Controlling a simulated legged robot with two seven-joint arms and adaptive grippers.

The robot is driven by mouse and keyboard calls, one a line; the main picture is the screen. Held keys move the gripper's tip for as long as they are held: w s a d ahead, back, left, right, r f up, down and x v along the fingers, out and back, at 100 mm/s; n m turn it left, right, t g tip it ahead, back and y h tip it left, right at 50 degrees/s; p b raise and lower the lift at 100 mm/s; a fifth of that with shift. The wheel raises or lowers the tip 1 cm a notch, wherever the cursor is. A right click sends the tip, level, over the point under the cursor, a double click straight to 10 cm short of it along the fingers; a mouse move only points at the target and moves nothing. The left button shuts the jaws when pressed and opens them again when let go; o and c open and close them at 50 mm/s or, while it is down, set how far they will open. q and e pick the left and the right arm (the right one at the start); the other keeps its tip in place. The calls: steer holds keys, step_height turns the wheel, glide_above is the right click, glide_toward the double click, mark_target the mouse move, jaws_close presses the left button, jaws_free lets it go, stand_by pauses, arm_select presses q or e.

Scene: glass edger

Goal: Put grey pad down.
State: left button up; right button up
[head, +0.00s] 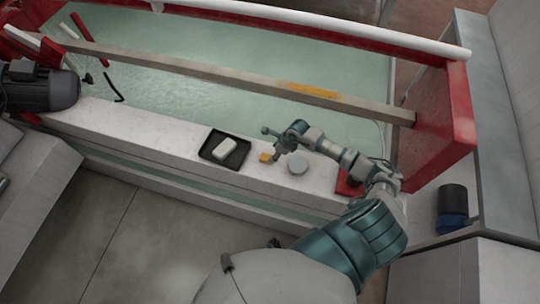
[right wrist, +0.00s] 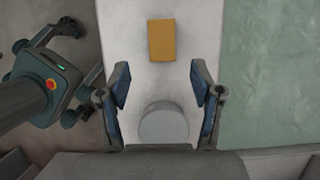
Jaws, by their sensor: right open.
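The grey pad (head: 298,165) is a round, pale grey disc on the white ledge. In the right wrist view the pad (right wrist: 163,123) lies between the finger bases, with a gap to the fingers on both sides. My right gripper (head: 272,143) is open, with its fingers spread and nothing gripped. In the right wrist view its fingertips (right wrist: 160,85) point towards an orange block (right wrist: 162,40) farther along the ledge. I cannot tell the exact height of the fingers above the ledge. My left gripper is not in view.
A black tray (head: 207,151) holding a white block (head: 224,148) is left of the orange block. A red object (head: 348,184) is partly hidden behind my arm. A long rail (head: 230,77) and pale green glass lie behind the ledge. The ledge left of the tray is clear.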

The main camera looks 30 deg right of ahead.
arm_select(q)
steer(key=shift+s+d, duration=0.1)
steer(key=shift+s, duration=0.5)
arm_select(e)
steer(key=v, duration=0.5)
steer(key=shift+d+r, duration=0.1)
steer(key=shift+r, duration=0.05)
